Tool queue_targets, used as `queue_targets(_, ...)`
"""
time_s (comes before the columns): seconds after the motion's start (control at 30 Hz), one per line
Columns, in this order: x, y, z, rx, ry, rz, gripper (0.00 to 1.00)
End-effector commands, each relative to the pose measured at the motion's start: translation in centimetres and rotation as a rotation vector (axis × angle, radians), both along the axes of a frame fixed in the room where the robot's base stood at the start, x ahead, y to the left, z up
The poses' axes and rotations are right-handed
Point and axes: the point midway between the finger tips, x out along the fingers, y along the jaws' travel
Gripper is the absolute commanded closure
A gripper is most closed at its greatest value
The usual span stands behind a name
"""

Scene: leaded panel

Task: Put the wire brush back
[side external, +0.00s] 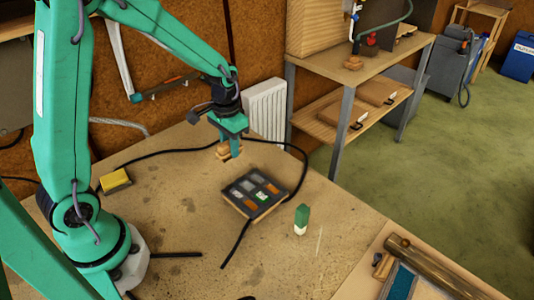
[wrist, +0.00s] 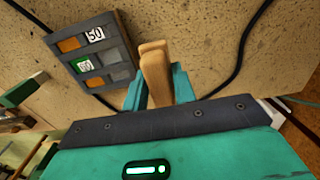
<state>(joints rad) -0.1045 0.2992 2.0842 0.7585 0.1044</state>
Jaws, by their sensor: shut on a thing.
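My gripper (side external: 231,148) is above the far part of the worktable, near the white radiator. In the wrist view my gripper (wrist: 158,88) has its two teal fingers shut on a pale wooden piece, which looks like the handle of the wire brush (wrist: 155,68). In the side view the brush (side external: 222,152) shows as a small brown shape at the fingers. Its bristles cannot be made out. Whether it touches the table is unclear.
A dark framed panel with coloured cells (side external: 231,197) lies nearer the camera. A green and white block (side external: 302,217) stands to its right. A black cable (side external: 300,165) loops around the panel. A yellow block (side external: 115,181) lies left. The tabletop (side external: 175,215) between is mostly clear.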

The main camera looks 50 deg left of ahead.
Motion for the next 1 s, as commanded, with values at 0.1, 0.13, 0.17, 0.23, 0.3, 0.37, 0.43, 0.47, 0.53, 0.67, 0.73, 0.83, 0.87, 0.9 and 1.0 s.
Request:
queue_targets(0.1, 0.6, 1.9, -1.2, 0.0, 0.001, 0.005, 0.95)
queue_targets(0.13, 0.7, 2.2, -1.4, 0.0, 0.002, 0.004, 0.95)
queue_targets(0.17, 0.9, 2.6, -1.6, 0.0, 0.001, 0.003, 0.95)
queue_targets(0.23, 1.2, 3.2, -2.0, 0.0, 0.0, 0.003, 0.95)
queue_targets(0.3, 1.3, 3.7, -2.3, 0.0, -0.001, 0.001, 0.95)
queue_targets(0.37, 1.4, 3.9, -2.4, 0.0, -0.001, 0.001, 0.95)
queue_targets(0.43, 1.4, 4.0, -2.5, 0.0, -0.001, 0.0, 0.95)
queue_targets(0.47, 1.5, 4.0, -2.5, 0.0, -0.002, 0.0, 0.95)
queue_targets(0.53, 1.5, 4.0, -2.5, 0.0, -0.002, 0.0, 0.95)
queue_targets(0.67, 1.4, 4.0, -3.0, 0.0, 0.001, 0.0, 0.95)
queue_targets(0.73, 1.4, 4.0, -3.7, 0.0, 0.001, 0.0, 0.95)
queue_targets(0.83, 1.4, 3.9, -4.8, -0.001, 0.002, 0.0, 0.95)
queue_targets(0.87, 1.4, 3.9, -5.1, 0.0, 0.001, 0.0, 0.95)
queue_targets(0.9, 1.4, 3.9, -5.5, 0.0, 0.002, 0.0, 0.95)
queue_targets(1.0, 1.4, 3.9, -6.3, 0.0, 0.0, 0.0, 0.95)
